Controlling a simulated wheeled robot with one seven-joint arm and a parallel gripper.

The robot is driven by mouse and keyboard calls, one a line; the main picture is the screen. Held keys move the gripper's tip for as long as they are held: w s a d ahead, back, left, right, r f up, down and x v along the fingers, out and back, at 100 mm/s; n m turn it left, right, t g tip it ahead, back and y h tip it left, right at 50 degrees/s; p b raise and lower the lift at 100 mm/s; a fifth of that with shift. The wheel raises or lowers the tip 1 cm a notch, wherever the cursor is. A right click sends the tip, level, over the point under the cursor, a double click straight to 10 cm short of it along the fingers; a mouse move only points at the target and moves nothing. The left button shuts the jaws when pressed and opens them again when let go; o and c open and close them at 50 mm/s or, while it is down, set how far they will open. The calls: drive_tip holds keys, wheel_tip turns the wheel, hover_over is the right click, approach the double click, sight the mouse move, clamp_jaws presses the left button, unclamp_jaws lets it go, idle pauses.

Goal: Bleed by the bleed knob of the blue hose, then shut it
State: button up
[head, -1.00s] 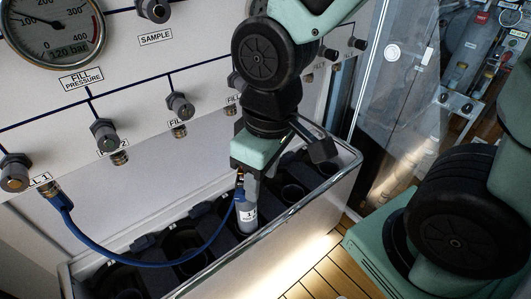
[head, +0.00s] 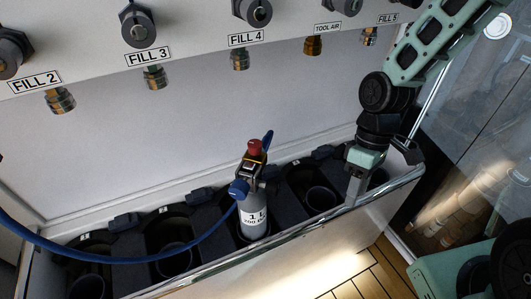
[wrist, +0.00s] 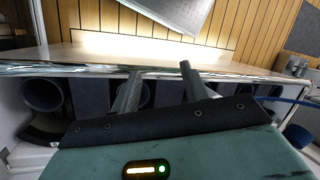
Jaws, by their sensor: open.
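The blue hose (head: 130,261) comes in from the left of the head view and ends in a blue fitting (head: 238,188) at the valve of a grey cylinder (head: 253,216) marked 1 L. The cylinder stands upright in a rack slot. A red knob (head: 254,147) tops the valve, and a blue part (head: 267,140) sticks up beside it. I cannot tell for sure which part is the bleed knob. My gripper (head: 368,182) is open and empty, right of the cylinder and apart from it, low over the rack's front rim. Its two fingers (wrist: 158,75) stand apart in the wrist view.
The rack (head: 300,223) has several dark empty slots and a metal front rim. Above it the white panel bears knobs and ports labelled FILL 2, FILL 3, FILL 4 (head: 240,58), TOOL AIR and FILL 5. A clear door (head: 470,110) stands at the right.

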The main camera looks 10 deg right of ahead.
drive_tip(key=a+n+g+y, duration=0.1)
drive_tip(key=a+n+y, duration=0.1)
drive_tip(key=a, duration=0.1)
drive_tip(key=a+f+n+g+y, duration=0.1)
drive_tip(key=a+n+y, duration=0.1)
drive_tip(key=a+n, duration=0.1)
drive_tip(key=w+a+f+n+g+y, duration=0.1)
drive_tip(key=a+n+g+y, duration=0.1)
drive_tip(key=a+y, duration=0.1)
drive_tip(key=shift+a+n, duration=0.2)
drive_tip(key=shift+n, duration=0.1)
drive_tip(key=w+r+n+y, duration=0.3)
drive_tip(key=w+r+y, duration=0.2)
drive_tip(key=r, duration=0.1)
drive_tip(key=n+t+y, duration=0.3)
drive_tip(key=y, duration=0.1)
approach(261, 143)
drive_tip(key=x, duration=1.1)
drive_tip(key=shift+w+a+f, duration=0.1)
drive_tip(key=shift+w+f, duration=0.1)
drive_tip(key=shift+f, duration=0.05)
drive_tip(key=c, duration=1)
